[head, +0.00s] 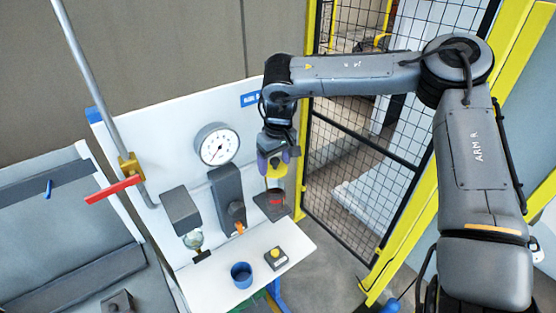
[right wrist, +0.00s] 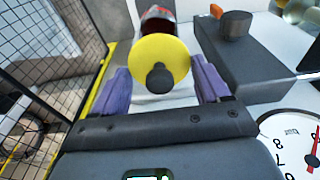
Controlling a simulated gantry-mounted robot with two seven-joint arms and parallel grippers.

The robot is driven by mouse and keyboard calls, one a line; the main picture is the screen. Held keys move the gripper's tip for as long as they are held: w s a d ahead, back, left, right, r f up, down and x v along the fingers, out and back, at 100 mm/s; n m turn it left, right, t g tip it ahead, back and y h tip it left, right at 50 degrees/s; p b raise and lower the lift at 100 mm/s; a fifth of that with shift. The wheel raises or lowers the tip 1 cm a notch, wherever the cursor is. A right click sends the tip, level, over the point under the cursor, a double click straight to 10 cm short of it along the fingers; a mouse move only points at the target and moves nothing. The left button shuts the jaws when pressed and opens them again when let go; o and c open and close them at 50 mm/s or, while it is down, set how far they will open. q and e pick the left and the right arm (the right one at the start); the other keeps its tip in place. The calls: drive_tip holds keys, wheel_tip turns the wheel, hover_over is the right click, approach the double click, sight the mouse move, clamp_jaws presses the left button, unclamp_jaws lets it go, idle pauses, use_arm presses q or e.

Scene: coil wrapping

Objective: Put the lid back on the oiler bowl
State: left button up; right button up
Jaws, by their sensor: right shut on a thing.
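My right gripper (head: 277,160) is shut on the round yellow lid (head: 276,171), which has a dark knob. In the right wrist view the lid (right wrist: 160,61) sits between the purple fingers (right wrist: 163,85), with the knob facing the camera. Just below the lid in the head view is a bowl with red contents (head: 277,196), at a dark bracket on the panel's right edge; I take it for the oiler bowl. It shows partly behind the lid in the right wrist view (right wrist: 158,22). Whether lid and bowl touch is not clear. My left gripper is not in view.
A pressure gauge (head: 217,146) and a dark unit with an orange tip (head: 230,198) are on the white panel. A clear bowl (head: 193,240) hangs at left. A blue cup (head: 241,275) and a yellow-button box (head: 276,257) stand on the shelf. A mesh fence (head: 375,165) is at right.

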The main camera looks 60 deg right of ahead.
drive_tip(key=shift+f+b, duration=0.95)
drive_tip(key=shift+f, duration=0.9)
drive_tip(key=shift+f+b, duration=0.7)
drive_tip(key=shift+f, duration=0.2)
drive_tip(key=shift+b, duration=0.35)
drive_tip(key=shift+f+b, duration=0.15)
drive_tip(key=shift+b, duration=0.2)
